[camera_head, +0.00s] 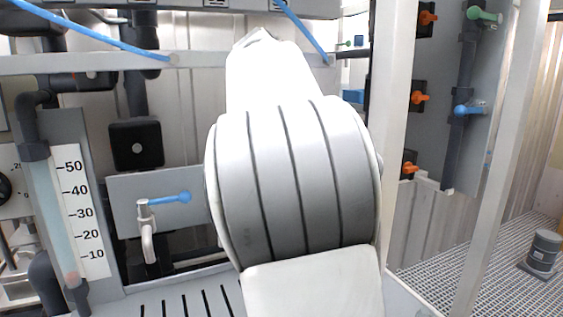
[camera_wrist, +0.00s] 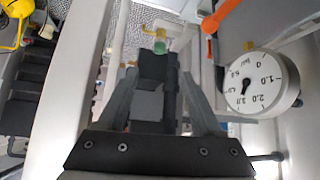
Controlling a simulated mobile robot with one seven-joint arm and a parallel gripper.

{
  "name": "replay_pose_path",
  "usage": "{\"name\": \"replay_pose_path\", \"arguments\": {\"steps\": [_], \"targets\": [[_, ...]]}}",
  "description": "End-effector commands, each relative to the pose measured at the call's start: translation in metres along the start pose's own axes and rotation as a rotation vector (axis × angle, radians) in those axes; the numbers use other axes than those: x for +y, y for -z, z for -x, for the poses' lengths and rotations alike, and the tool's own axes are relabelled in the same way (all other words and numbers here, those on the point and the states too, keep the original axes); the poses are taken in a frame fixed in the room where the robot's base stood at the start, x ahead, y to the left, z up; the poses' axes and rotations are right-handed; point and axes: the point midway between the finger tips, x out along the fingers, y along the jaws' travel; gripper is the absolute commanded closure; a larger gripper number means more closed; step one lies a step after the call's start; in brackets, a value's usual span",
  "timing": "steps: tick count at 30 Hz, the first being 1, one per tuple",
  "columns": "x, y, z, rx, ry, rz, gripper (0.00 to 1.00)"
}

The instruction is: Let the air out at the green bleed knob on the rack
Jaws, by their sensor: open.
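A small green knob (camera_head: 345,43) shows on the rack in the head view, just right of my arm. A larger green handle (camera_head: 484,15) is on the grey panel at the upper right. In the wrist view, a small translucent green piece (camera_wrist: 160,46) with a pale yellowish top lies ahead of my gripper (camera_wrist: 158,78), near the middle line. I cannot tell which green part it is. My gripper is open, its two fingers spread, with a dark block showing between them. No contact with the green piece is visible. In the head view my arm hides my gripper.
A white round gauge (camera_wrist: 262,82) is close on the right in the wrist view, with an orange handle (camera_wrist: 212,30) above it. A yellow part (camera_wrist: 17,18) is at upper left. A blue-handled tap (camera_head: 171,198) and several orange valves flank my arm in the head view.

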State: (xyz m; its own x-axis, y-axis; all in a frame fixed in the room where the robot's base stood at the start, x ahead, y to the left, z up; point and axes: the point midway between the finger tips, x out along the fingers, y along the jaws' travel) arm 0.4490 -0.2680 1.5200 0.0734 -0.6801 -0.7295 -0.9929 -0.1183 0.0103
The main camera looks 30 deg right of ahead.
Motion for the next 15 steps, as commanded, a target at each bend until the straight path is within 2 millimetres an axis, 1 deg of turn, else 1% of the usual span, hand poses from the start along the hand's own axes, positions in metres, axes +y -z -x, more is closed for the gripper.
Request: {"name": "replay_pose_path", "arguments": {"steps": [1, 3, 5, 7, 11, 15], "targets": [[-0.002, 0.005, 0.004, 0.017, -0.009, -0.013, 0.33], [-0.003, 0.009, 0.005, 0.03, -0.016, -0.027, 0.33], [-0.003, 0.01, 0.003, 0.034, -0.02, -0.033, 0.33], [-0.002, 0.011, -0.005, 0.035, -0.021, -0.034, 0.33], [-0.001, 0.011, -0.027, 0.032, -0.022, -0.033, 0.33], [0.0, 0.012, -0.058, 0.031, -0.023, -0.032, 0.33]]}}
